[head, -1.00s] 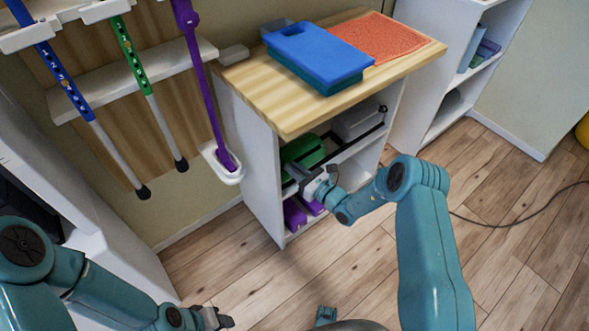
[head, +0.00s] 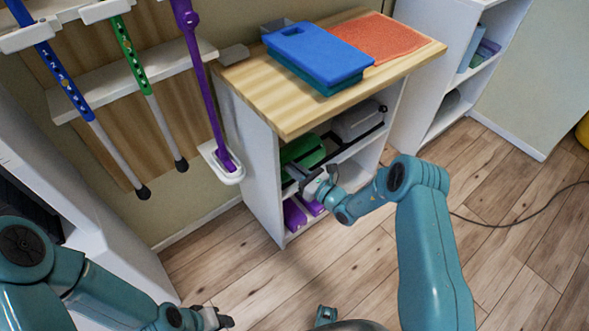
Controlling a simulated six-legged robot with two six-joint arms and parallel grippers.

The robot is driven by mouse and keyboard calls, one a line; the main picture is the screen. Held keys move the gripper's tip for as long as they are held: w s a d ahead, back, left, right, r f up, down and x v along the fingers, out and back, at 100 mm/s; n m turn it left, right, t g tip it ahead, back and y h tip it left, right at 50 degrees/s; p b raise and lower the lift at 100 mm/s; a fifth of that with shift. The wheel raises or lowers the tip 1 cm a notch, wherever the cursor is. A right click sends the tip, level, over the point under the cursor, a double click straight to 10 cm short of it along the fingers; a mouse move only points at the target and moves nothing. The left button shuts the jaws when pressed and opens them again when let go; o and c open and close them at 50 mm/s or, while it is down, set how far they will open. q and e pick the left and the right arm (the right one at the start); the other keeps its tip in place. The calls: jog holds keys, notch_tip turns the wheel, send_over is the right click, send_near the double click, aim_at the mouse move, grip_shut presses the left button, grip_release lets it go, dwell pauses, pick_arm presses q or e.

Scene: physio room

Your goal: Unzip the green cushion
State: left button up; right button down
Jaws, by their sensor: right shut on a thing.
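The green cushion (head: 302,150) lies on a shelf inside the wooden-topped cabinet, under its top. Only part of it shows; the cabinet's side and my gripper hide the rest. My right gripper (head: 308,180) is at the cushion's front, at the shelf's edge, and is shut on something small. The zip pull is too small to make out, so I cannot tell how far the zip is open. My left gripper (head: 219,319) is low at the bottom of the view, over the floor and away from the cabinet. Its fingers are too small to read.
The cabinet (head: 251,160) carries blue boards (head: 318,52) and an orange mat (head: 388,38). A grey cushion-like thing (head: 358,120) is right of the green one; purple things (head: 296,214) lie below. Canes hang at left. A cable (head: 500,225) crosses the open floor at right.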

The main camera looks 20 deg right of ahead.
dwell(0.3)
jog(key=shift+s+a, duration=0.2)
jog(key=shift+a, duration=0.35)
jog(key=c, duration=1.3)
grip_release()
jog(key=p+v, duration=0.2)
jog(key=v, duration=1.4)
jog(key=shift+s+d+p, duration=0.1)
jog(key=shift+p, duration=0.2)
